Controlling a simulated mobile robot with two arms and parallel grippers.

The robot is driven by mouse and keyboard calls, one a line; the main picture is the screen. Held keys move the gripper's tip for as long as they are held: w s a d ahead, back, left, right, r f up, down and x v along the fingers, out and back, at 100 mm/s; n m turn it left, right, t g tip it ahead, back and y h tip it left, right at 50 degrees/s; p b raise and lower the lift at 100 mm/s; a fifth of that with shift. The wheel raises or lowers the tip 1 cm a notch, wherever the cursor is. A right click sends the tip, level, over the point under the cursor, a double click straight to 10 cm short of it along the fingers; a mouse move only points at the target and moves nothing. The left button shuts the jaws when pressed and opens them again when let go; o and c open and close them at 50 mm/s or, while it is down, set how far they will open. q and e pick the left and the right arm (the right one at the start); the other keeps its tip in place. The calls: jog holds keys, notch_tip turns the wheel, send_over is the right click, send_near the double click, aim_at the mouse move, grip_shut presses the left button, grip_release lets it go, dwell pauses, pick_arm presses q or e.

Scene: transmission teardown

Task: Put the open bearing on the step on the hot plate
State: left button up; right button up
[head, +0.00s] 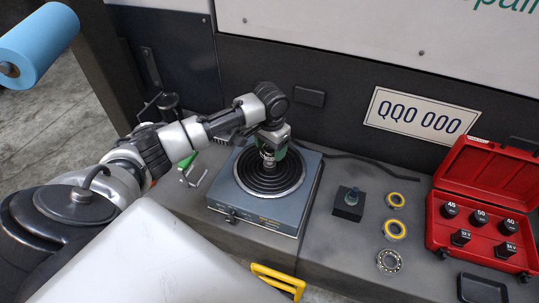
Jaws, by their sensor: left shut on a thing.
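The hot plate (229,205) is a blue-grey box with a black ringed disc on top, standing on the grey step (340,246). My left gripper (268,160) points down over the middle of the disc. It is shut on a small metallic thing, largely hidden by the fingers, so I cannot tell what it is or whether it touches the disc. An open bearing (388,261), a silver ring with visible balls, lies flat on the step at the right, apart from the gripper. My right gripper is not in view.
Two yellow-ringed bearings (395,230) lie behind the open one. A black block (349,204) stands right of the hot plate. A red case (478,215) with black sockets and a black tray (482,289) are at the right. Green-handled tools (188,168) lie left.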

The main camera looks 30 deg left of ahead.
aim_at(270, 157)
pick_arm(q)
jog(key=shift+a+f, duration=0.15)
jog(key=shift+f, duration=1.95)
jog(key=shift+s+f, duration=0.1)
jog(key=o, duration=1)
notch_tip(270, 157, up, 12)
jog(key=shift+r, duration=0.15)
